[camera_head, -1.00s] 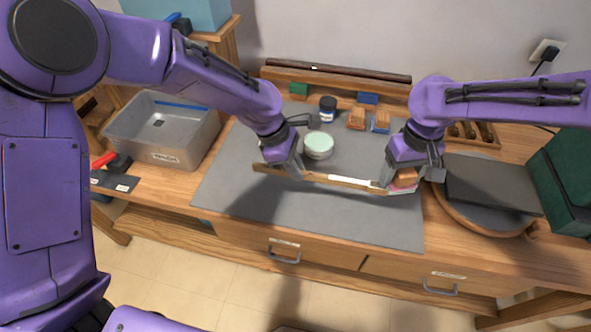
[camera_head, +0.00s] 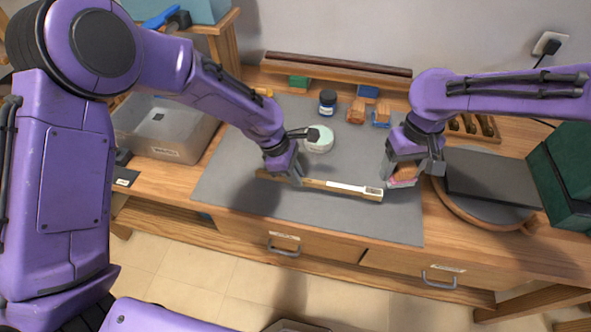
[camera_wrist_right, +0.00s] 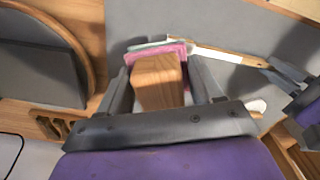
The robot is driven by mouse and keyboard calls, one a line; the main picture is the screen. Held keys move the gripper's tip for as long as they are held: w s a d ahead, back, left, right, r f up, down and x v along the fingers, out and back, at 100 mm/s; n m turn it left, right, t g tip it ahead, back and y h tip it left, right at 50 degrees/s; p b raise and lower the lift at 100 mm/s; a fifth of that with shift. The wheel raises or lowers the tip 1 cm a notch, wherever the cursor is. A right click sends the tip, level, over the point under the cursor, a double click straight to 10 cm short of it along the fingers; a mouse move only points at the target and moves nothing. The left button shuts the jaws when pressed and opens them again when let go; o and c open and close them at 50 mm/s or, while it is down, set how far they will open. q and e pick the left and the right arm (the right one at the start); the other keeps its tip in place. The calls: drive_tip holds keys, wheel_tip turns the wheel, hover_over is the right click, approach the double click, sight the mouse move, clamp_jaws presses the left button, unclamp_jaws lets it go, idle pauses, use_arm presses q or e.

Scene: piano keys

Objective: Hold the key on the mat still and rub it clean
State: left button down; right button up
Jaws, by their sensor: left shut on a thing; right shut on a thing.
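The piano key (camera_head: 345,187), a long wooden stick with a white stretch, lies along the front of the grey mat (camera_head: 330,220). My left gripper (camera_head: 297,180) is shut on it near its left part. My right gripper (camera_head: 403,172) is shut on a wooden block (camera_wrist_right: 160,80) with a pink pad (camera_wrist_right: 154,53) on its face. The block is just beyond the key's right end, which shows uncovered in the head view. In the right wrist view the key (camera_wrist_right: 215,54) runs from beside the pad toward the left gripper; I cannot tell whether they touch.
A round pale-lidded tin (camera_head: 319,139), a dark jar (camera_head: 327,102) and several small blocks stand behind the key. A grey bin (camera_head: 165,135) is at left. A dark slab (camera_head: 490,183) lies on a round board at right. The mat's front is clear.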

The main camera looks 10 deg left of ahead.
sight(295, 192)
use_arm(q)
drive_tip(key=shift+f, duration=2.05)
drive_tip(key=shift+f, duration=0.25)
use_arm(e)
drive_tip(key=a+f, duration=0.6)
drive_tip(key=f, duration=0.1)
drive_tip(key=shift+f, duration=1.85)
drive_tip(key=shift+f, duration=0.6)
